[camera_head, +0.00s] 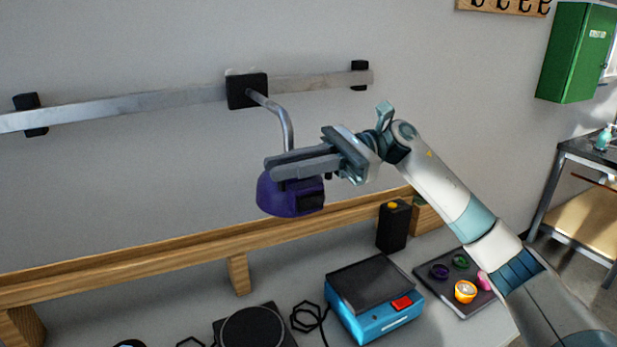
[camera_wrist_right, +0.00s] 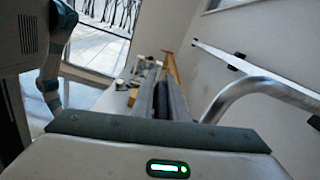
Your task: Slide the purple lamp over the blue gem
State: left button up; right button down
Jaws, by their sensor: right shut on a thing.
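The purple lamp (camera_head: 285,200) hangs from a bent metal arm (camera_head: 287,128) below a black slider block (camera_head: 247,91) on a metal wall rail (camera_head: 140,104). My right gripper (camera_head: 285,165) is at the top of the lamp's shade, shut on the lamp where the metal arm meets it. The fingers hide the exact contact. In the right wrist view the bent arm (camera_wrist_right: 262,88) shows to the right of the fingers (camera_wrist_right: 165,100). I cannot make out a blue gem; a small dark thing with a bluish spot is cut off at the bottom edge. My left gripper is not in view.
A wooden ledge (camera_head: 150,248) runs along the wall below the lamp. On the table stand a blue device (camera_head: 375,322) with a dark top, a round black plate (camera_head: 252,328), a black box (camera_head: 394,228) and a dark tray (camera_head: 455,295) with several colourful pieces. Black end blocks sit on the rail.

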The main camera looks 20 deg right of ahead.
pick_arm(q)
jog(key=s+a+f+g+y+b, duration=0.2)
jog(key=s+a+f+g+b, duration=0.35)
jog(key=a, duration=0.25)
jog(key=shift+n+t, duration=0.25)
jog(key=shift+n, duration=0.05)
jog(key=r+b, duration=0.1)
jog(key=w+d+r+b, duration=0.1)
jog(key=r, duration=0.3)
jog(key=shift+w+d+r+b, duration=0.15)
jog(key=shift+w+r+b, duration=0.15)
jog(key=shift+b, duration=0.1)
pick_arm(e)
jog(key=s+a, duration=0.2)
jog(key=a, duration=1.8)
jog(key=s+a, duration=0.3)
jog(key=a, duration=1.7)
jog(key=shift+s+r, duration=0.25)
jog(key=shift+a, duration=0.1)
jog(key=c, duration=1.9)
grip_release()
jog(key=shift+o, duration=0.5)
jog(key=shift+f, duration=0.1)
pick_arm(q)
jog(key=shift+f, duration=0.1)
pick_arm(e)
jog(key=shift+f, duration=0.1)
